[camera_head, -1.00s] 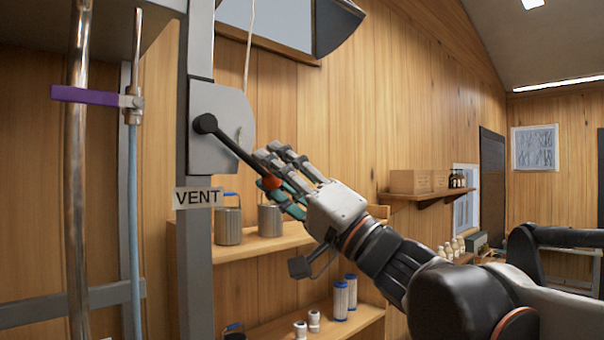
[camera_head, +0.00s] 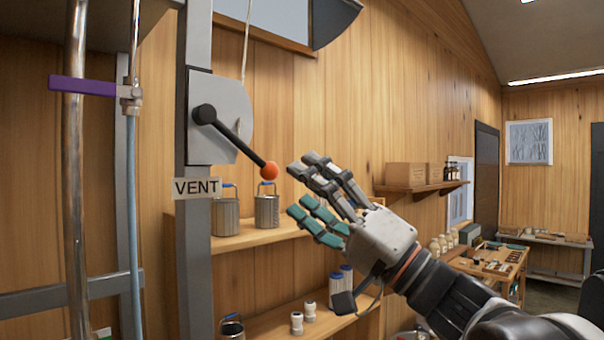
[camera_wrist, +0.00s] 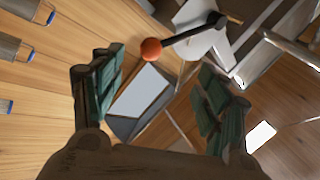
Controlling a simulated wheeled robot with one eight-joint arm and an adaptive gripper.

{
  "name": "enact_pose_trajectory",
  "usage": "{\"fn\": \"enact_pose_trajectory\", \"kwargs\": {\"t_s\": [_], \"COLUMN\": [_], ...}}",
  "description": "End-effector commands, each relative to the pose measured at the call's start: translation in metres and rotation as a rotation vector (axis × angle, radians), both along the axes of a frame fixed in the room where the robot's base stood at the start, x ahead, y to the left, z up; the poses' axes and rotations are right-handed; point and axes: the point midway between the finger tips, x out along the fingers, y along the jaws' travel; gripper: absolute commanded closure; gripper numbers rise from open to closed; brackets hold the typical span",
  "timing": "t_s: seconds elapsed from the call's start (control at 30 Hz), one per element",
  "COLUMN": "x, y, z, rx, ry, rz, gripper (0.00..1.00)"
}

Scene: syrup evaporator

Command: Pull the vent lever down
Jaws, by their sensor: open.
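The vent lever (camera_head: 238,141) is a black bar with an orange ball knob (camera_head: 269,171). It pivots on a grey plate (camera_head: 222,118) on a post, above a VENT sign (camera_head: 197,188), and slants down to the right. My gripper (camera_head: 312,195) is open and empty, to the right of the knob and apart from it. In the wrist view, the orange knob (camera_wrist: 151,49) shows beyond and between the spread fingers (camera_wrist: 165,95), nearer the left finger, with the black lever bar running up right from it.
Metal cans (camera_head: 226,216) stand on a wooden shelf (camera_head: 250,240) behind the lever. A purple-handled valve (camera_head: 85,86) and pipes stand at the left. A wall shelf with boxes (camera_head: 411,175) is at the right. The air between knob and gripper is clear.

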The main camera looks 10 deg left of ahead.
Motion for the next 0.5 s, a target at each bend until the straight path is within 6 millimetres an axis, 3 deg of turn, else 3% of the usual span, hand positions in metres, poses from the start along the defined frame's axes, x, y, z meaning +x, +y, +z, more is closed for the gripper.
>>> {"fn": "enact_pose_trajectory", "kwargs": {"t_s": [0.2,0.5], "x": [-0.012,-0.015], "y": [-0.023,-0.029], "z": [-0.016,-0.02], "rx": [0.0,0.0], "ry": [0.0,0.0], "rz": [0.0,0.002], "gripper": [0.32,0.32]}}
